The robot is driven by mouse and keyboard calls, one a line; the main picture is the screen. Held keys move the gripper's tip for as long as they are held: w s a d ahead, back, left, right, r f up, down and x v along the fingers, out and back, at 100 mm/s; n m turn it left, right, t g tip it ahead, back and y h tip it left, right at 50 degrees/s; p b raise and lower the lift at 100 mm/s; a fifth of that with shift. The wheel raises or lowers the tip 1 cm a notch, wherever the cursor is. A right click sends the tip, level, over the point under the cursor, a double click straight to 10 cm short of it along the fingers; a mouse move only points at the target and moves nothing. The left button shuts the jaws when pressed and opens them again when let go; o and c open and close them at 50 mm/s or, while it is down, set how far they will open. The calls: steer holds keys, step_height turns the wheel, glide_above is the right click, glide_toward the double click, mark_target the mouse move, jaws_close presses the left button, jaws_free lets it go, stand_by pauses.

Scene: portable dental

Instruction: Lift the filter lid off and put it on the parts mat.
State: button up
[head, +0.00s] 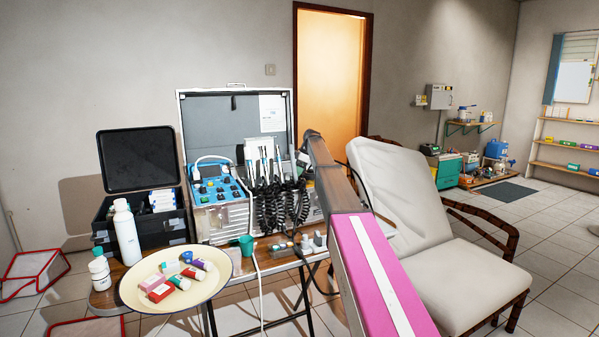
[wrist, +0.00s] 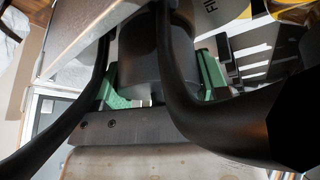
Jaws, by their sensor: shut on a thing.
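In the wrist view my gripper (wrist: 160,88) has its green-padded fingers closed on the two sides of a dark grey cylindrical part, which looks like the filter lid (wrist: 153,55). Black curved tubes cross in front and hide parts of the lid and fingers. I cannot tell whether the lid is seated or lifted. A yellow label (wrist: 212,6) with the letters "FIL" partly shows at the top. In the head view my arm reaches toward the far side, and my gripper and the lid are not visible there. I cannot identify the parts mat for certain; a dark mat (head: 503,191) lies on the floor at right.
An open dental case (head: 235,106) with hoses stands on a folding table. A cream tray (head: 222,287) of coloured tubes is at front left. A reclining chair (head: 455,285) stands right of my arm. Shelves and equipment line the back right, with tiled floor open before them.

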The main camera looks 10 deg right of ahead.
step_height(320, 180, up, 7)
steer(key=shift+r, duration=0.1)
steer(key=shift+s+d+r+m, duration=0.2)
steer(key=shift+d+r, duration=0.15)
steer(key=shift+r, duration=0.15)
steer(key=shift+s+d+r+m, duration=0.1)
steer(key=shift+s+d+r, duration=0.15)
steer(key=shift+r, duration=0.2)
steer(key=s+d+f+m+t+h, duration=0.1)
steer(key=s+d+f+m, duration=0.1)
steer(key=s+d+m, duration=0.35)
steer(key=s+d+f+m+t+h, duration=0.1)
steer(key=s+d+f+m, duration=0.2)
steer(key=d, duration=0.6)
steer(key=f, duration=1.3)
steer(key=shift+s+f, duration=0.2)
steer(key=shift+s, duration=0.05)
steer(key=shift+f, duration=2.3)
steer(key=shift+f, duration=0.1)
steer(key=o, duration=0.6)
